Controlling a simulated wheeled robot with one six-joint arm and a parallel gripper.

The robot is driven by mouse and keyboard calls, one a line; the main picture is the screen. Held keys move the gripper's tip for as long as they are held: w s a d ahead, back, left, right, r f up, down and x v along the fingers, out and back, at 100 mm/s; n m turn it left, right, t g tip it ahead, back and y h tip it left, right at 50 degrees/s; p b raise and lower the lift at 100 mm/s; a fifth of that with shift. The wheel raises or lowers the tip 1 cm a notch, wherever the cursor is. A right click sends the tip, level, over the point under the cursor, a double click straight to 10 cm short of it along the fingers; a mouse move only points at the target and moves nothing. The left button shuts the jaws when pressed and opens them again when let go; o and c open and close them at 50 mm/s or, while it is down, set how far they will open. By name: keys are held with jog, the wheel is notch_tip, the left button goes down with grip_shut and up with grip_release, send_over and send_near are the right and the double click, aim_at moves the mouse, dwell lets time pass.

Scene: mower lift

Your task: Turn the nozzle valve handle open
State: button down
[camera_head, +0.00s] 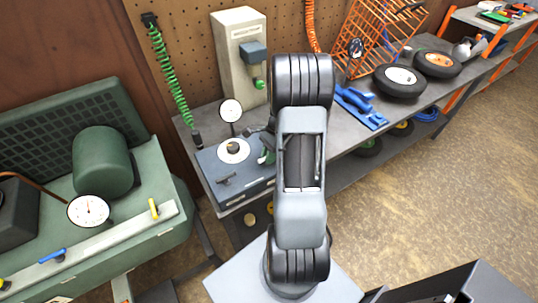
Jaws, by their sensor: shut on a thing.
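My arm reaches away from me across the workbench, and its wrist hides much of what lies behind it. A small part of my gripper (266,143) shows just left of the arm, at the right side of a blue-grey box with a round white dial (233,151). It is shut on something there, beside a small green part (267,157). The nozzle valve handle cannot be clearly made out; the grip and most of the fingers are hidden. A black handle (225,180) sits on the box's front left.
A gauge (231,110) stands behind the box, and a green coiled hose (170,75) hangs at its left. A grey pillar unit (240,55) stands behind. A green compressor (102,162) is at left. Wheels (400,80) and a blue tool (360,106) lie right on the bench.

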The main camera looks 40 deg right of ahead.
jog(key=shift+n, duration=0.4)
jog(key=n+g+h, duration=0.1)
jog(key=n+g, duration=0.1)
jog(key=n, duration=0.2)
jog(key=shift+w, duration=0.15)
jog(key=n, duration=0.2)
jog(key=n+g+h, duration=0.1)
jog(key=n, duration=0.1)
jog(key=shift+w+a+n+h, duration=0.1)
jog(key=shift+a+n+h, duration=0.05)
jog(key=shift+n+h, duration=0.15)
jog(key=n+h, duration=0.1)
jog(key=n, duration=0.3)
jog(key=shift+a+g+h+b, duration=0.1)
jog(key=shift+g+h+b, duration=0.2)
jog(key=shift+h, duration=0.1)
jog(key=shift+a+n+h, duration=0.1)
jog(key=shift+n+h, duration=0.8)
jog(key=shift+n, duration=1.5)
jog(key=c, duration=1.1)
grip_release()
